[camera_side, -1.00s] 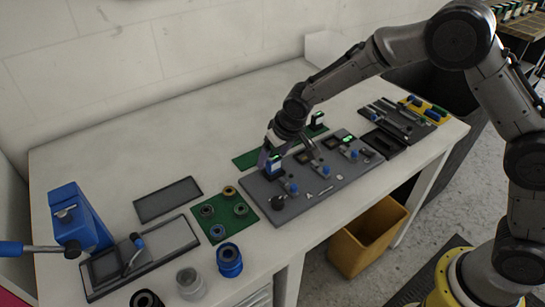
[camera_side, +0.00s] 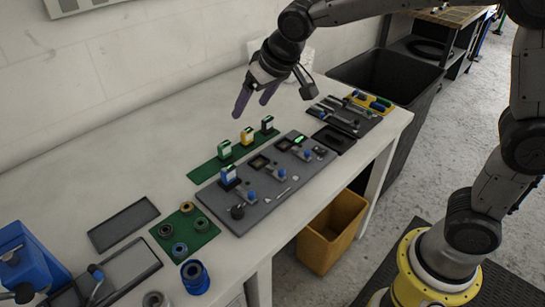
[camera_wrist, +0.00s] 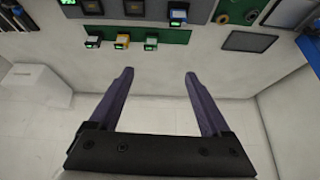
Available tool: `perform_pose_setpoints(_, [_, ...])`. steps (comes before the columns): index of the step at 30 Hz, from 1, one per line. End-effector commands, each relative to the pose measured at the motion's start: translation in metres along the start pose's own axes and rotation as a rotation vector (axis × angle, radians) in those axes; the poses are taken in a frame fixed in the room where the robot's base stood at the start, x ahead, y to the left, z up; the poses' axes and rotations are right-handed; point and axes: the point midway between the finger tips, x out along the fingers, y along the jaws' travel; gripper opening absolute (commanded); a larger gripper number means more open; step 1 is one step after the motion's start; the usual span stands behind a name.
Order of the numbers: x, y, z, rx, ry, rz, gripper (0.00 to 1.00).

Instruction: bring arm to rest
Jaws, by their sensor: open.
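My gripper (camera_side: 255,101) is raised above the back of the white table in the side view, with its two purple fingers spread and nothing between them. In the wrist view my gripper (camera_wrist: 158,85) is also open and empty, facing the white wall and the table's back. The nearest items are a green, a yellow and a dark-bodied block on the green strip (camera_side: 205,172), and they are apart from the fingers. A blue block (camera_side: 228,174) stands in the left slot of the grey fixture board (camera_side: 265,204).
A green mat with rings (camera_side: 185,232), a dark tray (camera_side: 123,224) and a blue press (camera_side: 28,258) are at the left. A tool tray (camera_side: 345,119) lies at the right. A yellow bin (camera_side: 331,231) stands below the table. The back strip of the table is mostly clear.

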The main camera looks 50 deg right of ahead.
Motion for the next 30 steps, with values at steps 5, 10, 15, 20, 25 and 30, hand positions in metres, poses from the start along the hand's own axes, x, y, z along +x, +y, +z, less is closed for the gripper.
perform_pose_setpoints(5, [-0.083, 0.049, 0.029, 0.075, 0.086, 0.012, 0.82])
perform_pose_setpoints(10, [-0.135, 0.081, 0.09, 0.101, 0.118, 0.027, 0.82])
perform_pose_setpoints(15, [-0.158, 0.097, 0.167, 0.09, 0.108, 0.038, 0.82])
perform_pose_setpoints(20, [-0.151, 0.098, 0.23, 0.038, 0.037, 0.028, 0.82])
perform_pose_setpoints(25, [-0.142, 0.095, 0.251, -0.022, -0.036, 0.017, 0.82])
perform_pose_setpoints(30, [-0.142, 0.095, 0.251, -0.032, -0.036, 0.017, 0.82])
